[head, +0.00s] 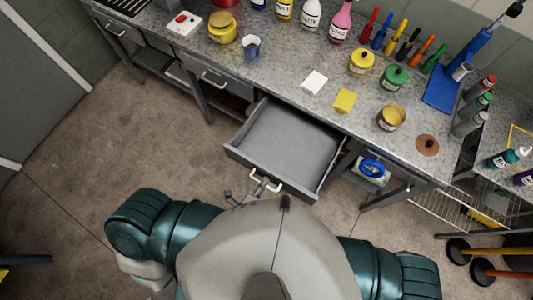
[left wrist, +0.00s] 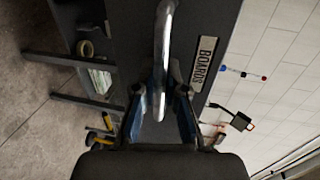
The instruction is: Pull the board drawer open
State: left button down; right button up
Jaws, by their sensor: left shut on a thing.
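The board drawer (head: 285,140) is pulled out from under the bench, and its grey inside looks empty. Its pale bar handle (head: 268,184) is on the front panel. In the left wrist view the metal handle (left wrist: 163,60) runs between the fingers of my left gripper (left wrist: 161,95), and a "BOARDS" label (left wrist: 203,64) is beside it on the dark drawer front. My left gripper (head: 250,190) is shut on the handle; in the head view it is small and partly hidden by my body. My right gripper is not in view.
The speckled bench top (head: 290,62) holds bottles, screwdrivers, tins, a white block (head: 314,82) and a yellow block (head: 345,100). A closed drawer (head: 215,78) is to the left. A shelf with a blue tape roll (head: 372,167) is to the right. Concrete floor (head: 110,135) is clear at left.

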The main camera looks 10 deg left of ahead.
pick_arm(q)
jog(key=shift+s+f, duration=0.2)
jog(key=c, duration=1.4)
grip_release()
jog(key=shift+o, duration=1)
jog(key=shift+w+r, duration=0.1)
jog(key=v, duration=1.2)
